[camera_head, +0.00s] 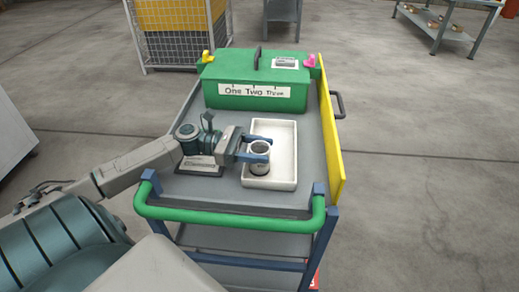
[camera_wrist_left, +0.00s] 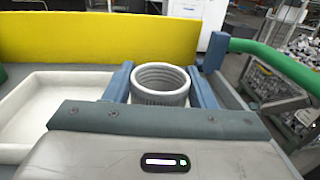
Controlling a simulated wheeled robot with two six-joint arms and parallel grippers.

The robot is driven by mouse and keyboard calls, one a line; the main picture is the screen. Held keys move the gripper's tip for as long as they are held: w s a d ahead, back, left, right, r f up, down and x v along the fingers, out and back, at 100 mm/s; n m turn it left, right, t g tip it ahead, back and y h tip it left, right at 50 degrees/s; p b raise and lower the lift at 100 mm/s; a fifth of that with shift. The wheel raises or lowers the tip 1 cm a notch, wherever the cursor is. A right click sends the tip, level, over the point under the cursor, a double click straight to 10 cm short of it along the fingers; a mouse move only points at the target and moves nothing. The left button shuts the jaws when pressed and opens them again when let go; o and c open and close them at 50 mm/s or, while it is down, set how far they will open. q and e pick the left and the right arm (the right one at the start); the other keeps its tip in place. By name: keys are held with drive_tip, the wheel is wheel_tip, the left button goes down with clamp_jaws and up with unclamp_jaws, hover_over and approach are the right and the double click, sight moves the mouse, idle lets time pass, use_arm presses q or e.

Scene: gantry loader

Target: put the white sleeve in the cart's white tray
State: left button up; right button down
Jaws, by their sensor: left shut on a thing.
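The white sleeve (camera_head: 259,167), a short hollow cylinder with a ringed inside, is held upright between the blue fingers of my left gripper (camera_head: 268,149). In the left wrist view the sleeve (camera_wrist_left: 160,86) stands between the two fingers with its open top showing. The cart's white tray (camera_head: 288,140) is a shallow rectangular tray on the cart top. The sleeve shows within the tray's outline, in its nearer half. I cannot tell whether its bottom touches the tray floor. The tray (camera_wrist_left: 45,113) also shows left of the gripper in the left wrist view. My right gripper is out of view.
A green box (camera_head: 228,92) with a handle stands at the cart's far end. A yellow panel (camera_head: 331,145) rises along the right side. A green rail (camera_head: 228,225) crosses the near end. A labelled dark plate (camera_head: 199,170) lies left of the tray.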

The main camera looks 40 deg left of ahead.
use_arm(q)
drive_tip(key=o, duration=1.3)
drive_tip(key=shift+s+a, duration=0.15)
drive_tip(key=shift+a, duration=0.05)
drive_tip(key=p+v, duration=0.1)
drive_tip(key=v, duration=0.3)
drive_tip(key=shift+s+a+r+p, duration=0.15)
drive_tip(key=shift+a+p, duration=0.2)
drive_tip(key=shift+p+v, duration=0.95)
drive_tip(key=shift+p, duration=0.05)
drive_tip(key=p+v, duration=0.4)
drive_tip(key=shift+r, duration=0.1)
drive_tip(key=shift+s+a+f, duration=0.2)
drive_tip(key=shift+a, duration=0.2)
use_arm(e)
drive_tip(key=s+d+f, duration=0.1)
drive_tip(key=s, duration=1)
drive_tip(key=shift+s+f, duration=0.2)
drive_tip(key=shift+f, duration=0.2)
